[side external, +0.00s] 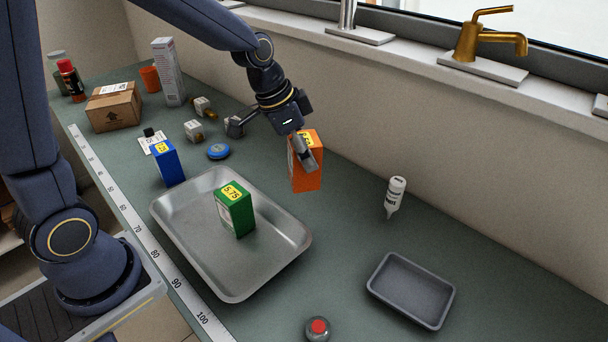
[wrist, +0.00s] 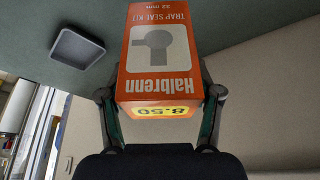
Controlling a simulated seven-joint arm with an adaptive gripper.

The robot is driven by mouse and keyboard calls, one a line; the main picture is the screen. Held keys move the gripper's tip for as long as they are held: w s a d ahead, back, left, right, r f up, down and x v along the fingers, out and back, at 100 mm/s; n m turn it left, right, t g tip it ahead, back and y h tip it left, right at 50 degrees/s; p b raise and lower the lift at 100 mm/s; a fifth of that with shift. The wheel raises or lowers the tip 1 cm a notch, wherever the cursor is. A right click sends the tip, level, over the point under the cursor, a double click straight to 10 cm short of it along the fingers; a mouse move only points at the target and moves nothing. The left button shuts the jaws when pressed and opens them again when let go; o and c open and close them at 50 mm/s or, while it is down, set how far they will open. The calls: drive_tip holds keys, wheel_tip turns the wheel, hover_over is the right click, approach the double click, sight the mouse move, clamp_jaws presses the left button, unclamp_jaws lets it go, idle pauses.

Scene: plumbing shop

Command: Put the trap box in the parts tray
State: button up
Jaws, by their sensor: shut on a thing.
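The trap box is an orange carton (side external: 311,178) labelled "Trap Seal Kit" in the wrist view (wrist: 158,80), with a yellow 8.50 price tag. My gripper (side external: 304,152) is shut on it, one finger on each side in the wrist view (wrist: 162,100). The box is upright, right of and behind the large metal tray; a gap below it is hard to judge. The large metal tray (side external: 180,226) holds an upright green box (side external: 235,209). A smaller grey tray (side external: 410,290) at the front right is empty; it also shows in the wrist view (wrist: 58,55).
A blue box (side external: 167,163) and a blue round tin (side external: 219,152) stand behind the metal tray. A white bottle (side external: 395,196) is right of my gripper. Bench between the trays is clear.

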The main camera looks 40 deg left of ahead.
drive_tip(key=s+d+m+g+h, duration=0.1)
drive_tip(key=s+d+m, duration=0.3)
drive_tip(key=d, duration=0.6)
drive_tip(key=s+d+m+g+h, duration=0.1)
drive_tip(key=s+d+m, duration=0.2)
drive_tip(key=s+d, duration=0.5)
drive_tip(key=shift+w+d+f, duration=1.65)
drive_tip(key=shift+w+f, duration=0.4)
drive_tip(key=shift+w, duration=0.15)
drive_tip(key=shift+w+d+f, duration=1.7)
drive_tip(key=shift+w+f, duration=0.35)
drive_tip(key=shift+w, duration=0.15)
drive_tip(key=shift+w+d+f, duration=1.65)
drive_tip(key=shift+w+f, duration=0.4)
drive_tip(key=shift+w, duration=0.15)
drive_tip(key=shift+f, duration=0.2)
drive_tip(key=o, duration=1.3)
